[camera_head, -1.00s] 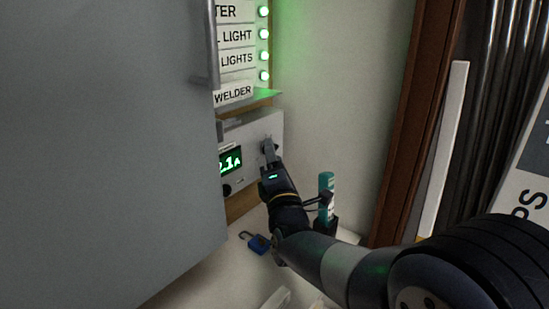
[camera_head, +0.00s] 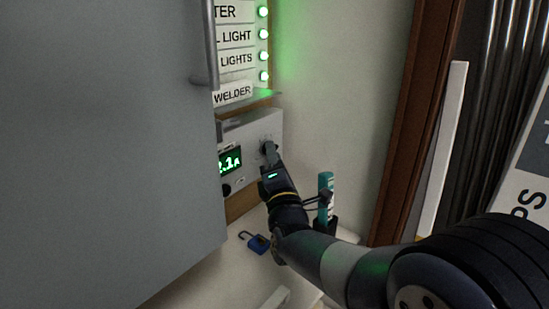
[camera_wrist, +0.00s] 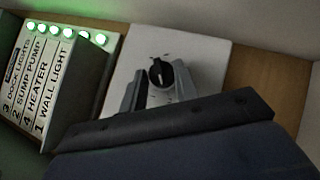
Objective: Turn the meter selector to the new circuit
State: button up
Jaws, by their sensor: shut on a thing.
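The meter is a pale panel (camera_head: 240,133) on the wall below the labelled breakers. Its lit green display (camera_head: 230,161) is partly hidden by the grey door and reads something like ".1A". The selector is a round black knob (camera_wrist: 160,73) with a light pointer mark, on the panel's right part. My gripper (camera_head: 268,150) is at the knob in the head view. In the wrist view my gripper (camera_wrist: 157,90) has one finger on each side of the knob and is shut on it. The marks around the knob are too small to read.
A large grey door (camera_head: 110,140) fills the left. A label panel (camera_wrist: 55,75) with green lamps is above the meter. A blue padlock (camera_head: 255,242) with its shackle open lies on the shelf below. A teal cylinder (camera_head: 325,190) stands close beside my arm.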

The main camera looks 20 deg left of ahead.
jog(key=shift+r, duration=0.1)
jog(key=shift+w+d+r+m+g+h+p, duration=0.15)
jog(key=shift+w+r+m+g+p, duration=0.2)
jog(key=shift+m+g+p, duration=2.45)
jog(key=shift+w+d+r+m+g+h+p, duration=0.1)
jog(key=shift+w+r+m+g+p, duration=0.2)
jog(key=shift+m+g+p, duration=2.45)
jog(key=shift+w+d+r+m+g+h+p, duration=0.15)
jog(key=shift+r+m+g+p, duration=0.25)
jog(key=shift+m+g+p, duration=2.4)
jog(key=shift+n+g+b, duration=0.65)
jog(key=shift+g+b, duration=0.2)
jog(key=shift+b, duration=0.05)
